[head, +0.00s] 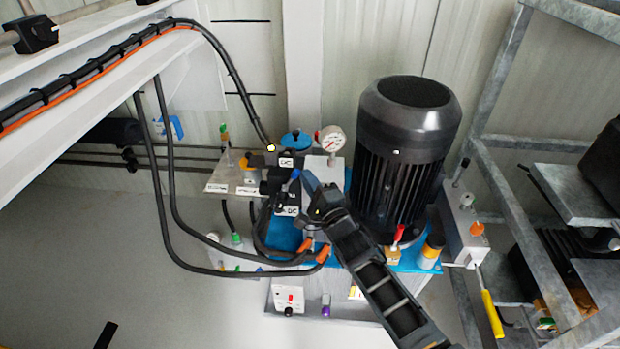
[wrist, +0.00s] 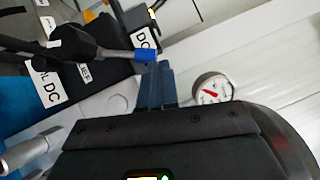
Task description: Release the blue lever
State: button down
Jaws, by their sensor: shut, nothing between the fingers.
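The blue lever (head: 291,179) stands on the black valve block, in the middle of the head view. In the wrist view its blue tip (wrist: 145,55) points right, on a grey rod from a black knob. My gripper (head: 308,177) is beside the lever, just to its right in the head view. In the wrist view the narrow dark-blue fingers (wrist: 157,75) are together and empty, with their tips close to the blue tip. I cannot tell whether they touch it.
A pressure gauge (head: 331,139) stands close behind my gripper. A large black motor (head: 405,140) is to the right. Black hoses (head: 166,190) hang at the left. A red-handled valve (head: 398,235) and a yellow handle (head: 491,313) are lower right.

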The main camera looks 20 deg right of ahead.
aim_at(298, 171)
jog(key=shift+r+p, duration=0.2)
jog(key=shift+p, duration=0.1)
jog(key=n+p, duration=0.1)
jog(key=p, duration=0.1)
jog(key=w+a+r+n+g+p, duration=0.1)
jog(key=p, duration=0.1)
jog(key=a+r+n+g+p, duration=0.1)
jog(key=p, duration=0.2)
jog(key=shift+w+a+r+n, duration=0.1)
jog(key=shift+w+r+n, duration=0.1)
jog(key=shift+n, duration=0.1)
jog(key=a+n+g, duration=0.1)
jog(key=w+a+n+g, duration=0.1)
jog(key=n+g, duration=0.1)
jog(key=shift+a+h, duration=0.2)
jog(key=shift+h, duration=0.2)
jog(key=shift+w+a+b, duration=0.3)
jog(key=shift+a+b, duration=0.05)
jog(key=shift+b, duration=0.05)
jog(key=shift+w+a+n+g+b, duration=0.35)
jog(key=shift+a+n+b, duration=0.3)
jog(key=shift+b, duration=0.4)
jog(key=shift+w+a+b, duration=0.25)
jog(key=shift+b, duration=0.3)
jog(key=shift+a+r, duration=0.15)
